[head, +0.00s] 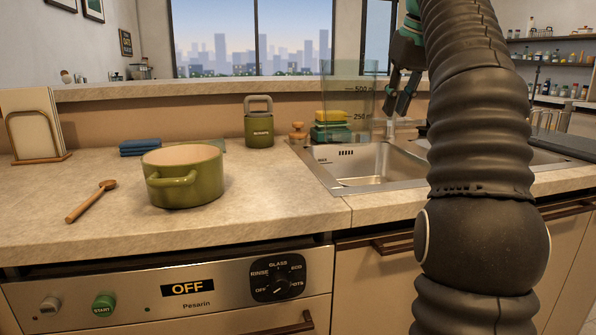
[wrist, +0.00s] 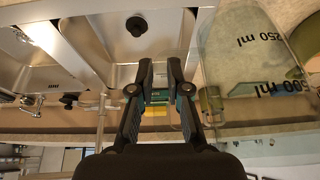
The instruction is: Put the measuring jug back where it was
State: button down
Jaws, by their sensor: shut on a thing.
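The measuring jug (head: 352,82) is clear, greenish and marked 250 and 500 ml. In the head view it is upright at the sink's back left, with the sponge stack showing through it. My gripper (head: 402,102) is at its right side, shut on it. In the wrist view the jug (wrist: 250,62) appears upside down, right of my fingers (wrist: 160,68). The handle is hard to make out between the fingers. I cannot tell whether the jug's base touches the counter.
The sink (head: 350,165) lies below and in front. A green pot (head: 184,180) and wooden spoon (head: 90,202) are further left. The front counter between pot and sink is clear.

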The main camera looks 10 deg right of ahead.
aim_at(349, 99)
jog(key=shift+w+a+f+b, duration=0.1)
jog(key=shift+w+a+f, duration=1.25)
jog(key=shift+f, duration=0.45)
jog(key=shift+w+a+f+b, duration=0.1)
jog(key=shift+w+a+f, duration=1.3)
jog(key=shift+f, duration=0.4)
jog(key=shift+w+a+f+b, duration=0.1)
jog(key=shift+w+a+f, duration=1.25)
jog(key=shift+f, duration=0.45)
jog(key=shift+s+a+f, duration=0.1)
jog(key=shift+s, duration=0.05)
jog(key=c, duration=1.1)
grip_release()
jog(key=shift+c, duration=0.2)
jog(key=shift+r, duration=0.35)
jog(key=v, duration=1.1)
jog(key=shift+s+r+p, duration=0.15)
jog(key=shift+r+p, duration=0.05)
jog(key=shift+p, duration=0.1)
